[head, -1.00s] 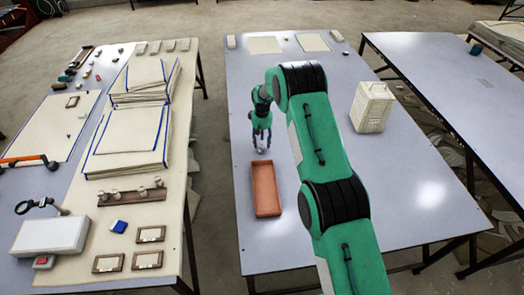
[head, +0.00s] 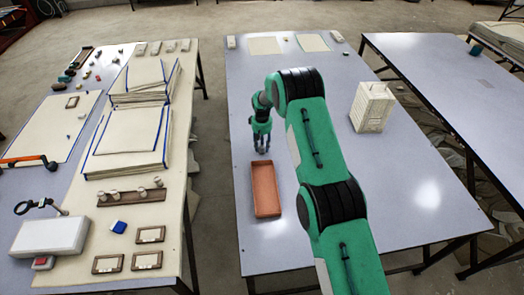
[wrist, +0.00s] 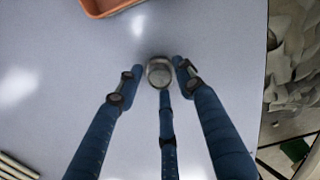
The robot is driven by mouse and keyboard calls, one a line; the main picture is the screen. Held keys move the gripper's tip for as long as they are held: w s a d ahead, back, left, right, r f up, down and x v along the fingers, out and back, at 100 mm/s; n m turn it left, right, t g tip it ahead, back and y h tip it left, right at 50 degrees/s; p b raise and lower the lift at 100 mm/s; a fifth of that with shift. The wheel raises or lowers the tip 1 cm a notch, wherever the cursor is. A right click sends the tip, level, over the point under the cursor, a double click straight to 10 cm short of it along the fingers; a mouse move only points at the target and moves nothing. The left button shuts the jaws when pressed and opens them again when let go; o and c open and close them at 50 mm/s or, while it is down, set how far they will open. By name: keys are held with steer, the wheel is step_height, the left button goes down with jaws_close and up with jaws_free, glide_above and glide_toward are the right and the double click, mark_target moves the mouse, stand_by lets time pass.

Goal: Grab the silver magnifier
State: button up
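The silver magnifier (wrist: 159,72) shows in the wrist view as a small round silver piece with a rim, on the table. My gripper (wrist: 158,66) has three blue fingers around it. The left fingertip stands a little apart from it and the right one is very close; I cannot tell whether the lower finger touches it. In the head view my gripper (head: 261,151) points down at the table just behind the orange tray, and its fingers mostly hide the magnifier.
The orange tray (head: 254,190) lies just in front of my gripper on the grey table (head: 235,110). A white box (head: 371,108) stands to the right. Another table at the left holds cloth stacks (head: 128,140), small frames and a black ring-shaped item (head: 25,208).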

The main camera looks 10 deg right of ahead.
mark_target(262, 147)
jaws_close()
steer(key=shift+r, duration=0.1)
step_height(262, 147, up, 10)
steer(key=p, duration=0.1)
stand_by(0.5)
stand_by(0.4)
